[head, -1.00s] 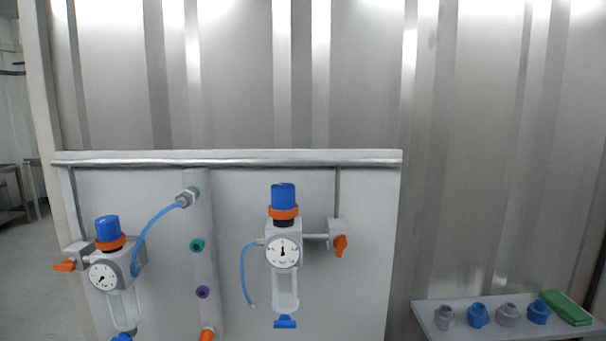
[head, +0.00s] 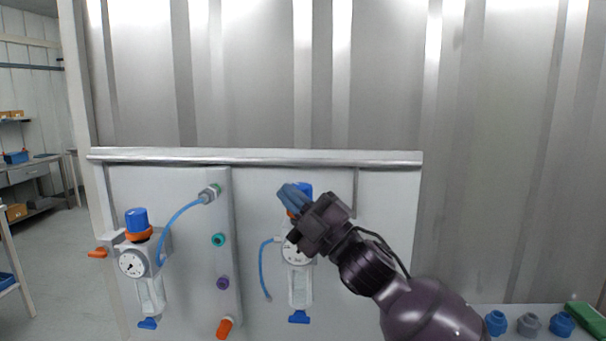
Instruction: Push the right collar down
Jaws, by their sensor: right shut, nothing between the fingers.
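The right unit has a blue knob (head: 305,188) on top, mostly behind my right gripper (head: 291,197). Its orange collar, seen below the knob earlier, is now almost wholly hidden by the gripper. My right gripper is shut and empty, its blue-grey fingers over the knob and collar area; I cannot tell whether they touch. The right unit's gauge (head: 291,250) is partly covered by the gripper body, with the clear bowl (head: 300,288) below it. The left unit has a blue knob (head: 137,220), an orange collar (head: 139,234) and a gauge (head: 131,264). My left gripper is not in view.
A grey manifold strip (head: 226,262) with coloured ports stands between the units, and a blue hose (head: 176,217) links it to the left unit. A shelf at lower right carries blue and grey fittings (head: 529,324) and a green block (head: 587,318).

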